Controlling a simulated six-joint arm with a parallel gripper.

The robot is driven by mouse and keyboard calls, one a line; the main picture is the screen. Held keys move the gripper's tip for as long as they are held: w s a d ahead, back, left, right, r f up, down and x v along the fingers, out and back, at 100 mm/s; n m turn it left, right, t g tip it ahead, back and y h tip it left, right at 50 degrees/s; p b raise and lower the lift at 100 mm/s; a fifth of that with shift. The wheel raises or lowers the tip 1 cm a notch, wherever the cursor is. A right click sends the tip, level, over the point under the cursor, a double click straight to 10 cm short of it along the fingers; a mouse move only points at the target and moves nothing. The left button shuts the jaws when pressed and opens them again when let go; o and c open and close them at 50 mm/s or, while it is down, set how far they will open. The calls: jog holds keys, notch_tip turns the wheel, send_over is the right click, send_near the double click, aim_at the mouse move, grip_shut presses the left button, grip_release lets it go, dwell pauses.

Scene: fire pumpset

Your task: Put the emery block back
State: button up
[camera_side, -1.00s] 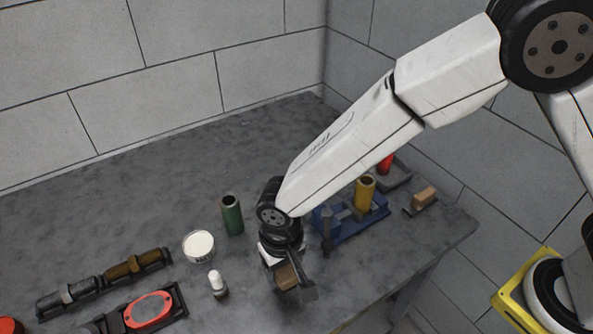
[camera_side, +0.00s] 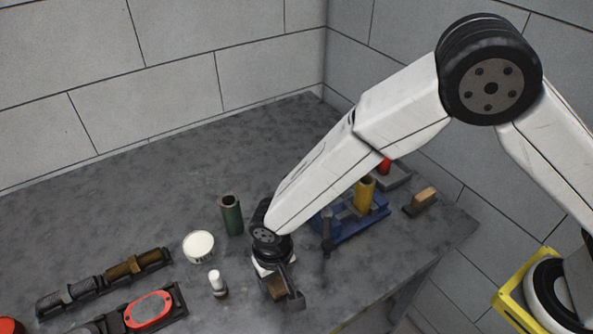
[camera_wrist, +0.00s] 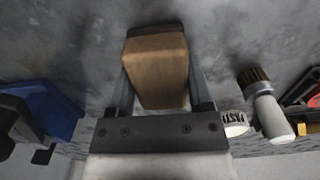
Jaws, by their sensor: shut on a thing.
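My gripper (camera_side: 279,288) is low over the front part of the grey bench, pointing down. Its two fingers are shut on the emery block (camera_wrist: 158,72), a brown block with a dark strip at its far end. The block also shows in the side view (camera_side: 275,290), partly hidden by the fingers. I cannot tell whether its underside touches the bench. A similar brown block (camera_side: 425,196) sits on a dark base (camera_side: 411,211) at the bench's right end.
A blue vise-like fixture (camera_side: 350,228) with a yellow cylinder (camera_side: 364,194) stands right of my gripper. To the left are a white-handled brush (camera_side: 214,279), a paste tin (camera_side: 198,246) and a green tube (camera_side: 231,216). Brown-and-black fittings (camera_side: 105,282) and a red-topped item (camera_side: 149,310) lie further left.

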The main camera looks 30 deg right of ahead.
jog(key=shift+f, duration=0.1)
jog(key=o, duration=1.1)
notch_tip(320, 180, up, 12)
dwell(0.4)
dwell(0.5)
jog(key=w+d+r+t, duration=0.1)
jog(key=w+d+r, duration=0.1)
jog(key=d, duration=1.4)
jog(key=s+d, duration=0.4)
jog(key=d, duration=0.3)
jog(key=s+d+t, duration=0.1)
jog(key=s+d, duration=0.3)
jog(key=d, duration=0.4)
jog(key=shift+s+r+t, duration=0.15)
jog(key=shift+r+t, duration=0.05)
jog(key=shift+t, duration=0.1)
